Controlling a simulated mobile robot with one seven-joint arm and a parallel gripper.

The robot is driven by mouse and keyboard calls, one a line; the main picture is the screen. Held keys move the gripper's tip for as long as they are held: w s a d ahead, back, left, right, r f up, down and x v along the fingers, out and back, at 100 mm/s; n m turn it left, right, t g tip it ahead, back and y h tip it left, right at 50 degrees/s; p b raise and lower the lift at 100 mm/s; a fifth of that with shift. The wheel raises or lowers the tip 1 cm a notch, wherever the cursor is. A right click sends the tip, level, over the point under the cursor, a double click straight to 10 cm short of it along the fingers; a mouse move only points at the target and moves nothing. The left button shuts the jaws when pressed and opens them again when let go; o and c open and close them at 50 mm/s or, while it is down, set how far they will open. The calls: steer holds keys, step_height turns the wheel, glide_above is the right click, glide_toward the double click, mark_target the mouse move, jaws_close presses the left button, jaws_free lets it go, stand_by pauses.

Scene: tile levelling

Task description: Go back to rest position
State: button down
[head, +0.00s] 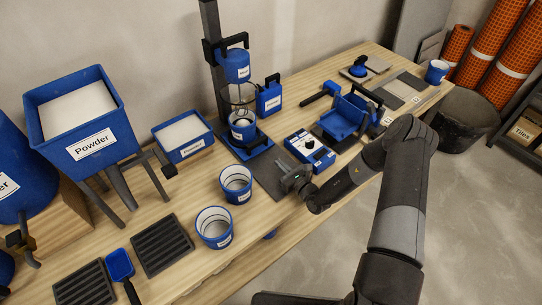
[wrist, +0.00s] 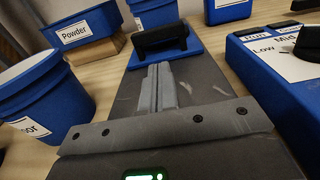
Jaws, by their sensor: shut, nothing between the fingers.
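My gripper (head: 297,183) is at the front of the workbench, over a dark grey mat (head: 267,178), just left of the blue control box (head: 310,150). In the wrist view my gripper (wrist: 160,88) has its two grey fingers together with nothing between them. The mat runs beneath and ahead of the fingers there. My arm reaches in from the lower right of the head view and hides part of the bench's front edge.
The mixer stand (head: 212,60) rises behind the mat. Two blue buckets (head: 236,184) (head: 214,228) stand left of my gripper. The powder hopper (head: 85,115) is farther left. Blue tools (head: 345,118) lie to the right. Open floor (head: 470,220) lies right of the bench.

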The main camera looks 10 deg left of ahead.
steer(key=shift+v, duration=1.65)
steer(key=s+a+r+n+g, duration=0.1)
steer(key=s+r+n+g, duration=0.3)
steer(key=r+n, duration=0.3)
steer(key=s+r+n+g, duration=0.3)
steer(key=r+n+g, duration=0.2)
steer(key=r, duration=0.5)
steer(key=s+a+r+n+g, duration=0.1)
steer(key=s+r+n+g, duration=0.3)
steer(key=r+n, duration=0.3)
steer(key=s+d+r+n+t+h, duration=0.5)
steer(key=s+d+r+n+h, duration=0.3)
steer(key=s+d+r, duration=1.1)
steer(key=s+r+h, duration=0.1)
steer(key=h, duration=0.3)
steer(key=shift+t+h, duration=0.4)
